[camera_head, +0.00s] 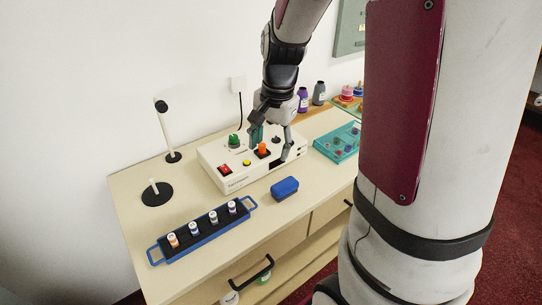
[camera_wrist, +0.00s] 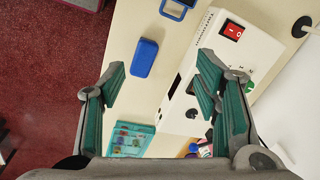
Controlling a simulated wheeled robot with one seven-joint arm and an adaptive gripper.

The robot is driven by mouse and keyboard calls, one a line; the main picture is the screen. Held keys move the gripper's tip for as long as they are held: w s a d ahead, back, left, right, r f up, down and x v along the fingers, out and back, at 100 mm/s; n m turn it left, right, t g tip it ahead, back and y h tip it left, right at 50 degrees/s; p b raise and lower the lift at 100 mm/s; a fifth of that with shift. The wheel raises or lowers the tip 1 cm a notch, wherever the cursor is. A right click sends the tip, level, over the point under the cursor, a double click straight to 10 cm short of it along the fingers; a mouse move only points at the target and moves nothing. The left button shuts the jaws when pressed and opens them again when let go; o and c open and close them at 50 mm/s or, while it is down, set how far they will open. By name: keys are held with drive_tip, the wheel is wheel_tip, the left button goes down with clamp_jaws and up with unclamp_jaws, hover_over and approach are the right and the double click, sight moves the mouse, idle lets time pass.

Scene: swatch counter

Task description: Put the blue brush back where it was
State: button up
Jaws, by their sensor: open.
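A rounded blue block, which I take for the blue brush (camera_head: 285,188), lies on the counter in front of the white device (camera_head: 222,177). It also shows in the wrist view (camera_wrist: 143,57), apart from my fingers; no bristles can be made out. My gripper (camera_head: 272,142) points down over the device, its fingers spread wide and nothing between them. In the wrist view my gripper (camera_wrist: 163,88) shows teal pads on both sides, with the blue brush between and beyond them. The spot where the brush was before cannot be told from these frames.
The device carries a red switch, a yellow button and knobs. A blue rack (camera_head: 157,254) with several vials stands front left, a teal tray (camera_head: 333,150) right. Two black-based posts (camera_head: 166,135) (camera_head: 153,188) stand at the left. Bare counter (camera_head: 257,213) lies between rack and brush.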

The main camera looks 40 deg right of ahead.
drive_tip(key=s+a+r+n+t, duration=0.3)
drive_tip(key=s+a+r+n, duration=0.8)
drive_tip(key=s, duration=0.5)
wheel_tip(320, 180, up, 2)
drive_tip(key=shift+s+a+r+n+t, duration=0.2)
drive_tip(key=shift+a+n+t, duration=0.2)
drive_tip(key=shift+n, duration=0.8)
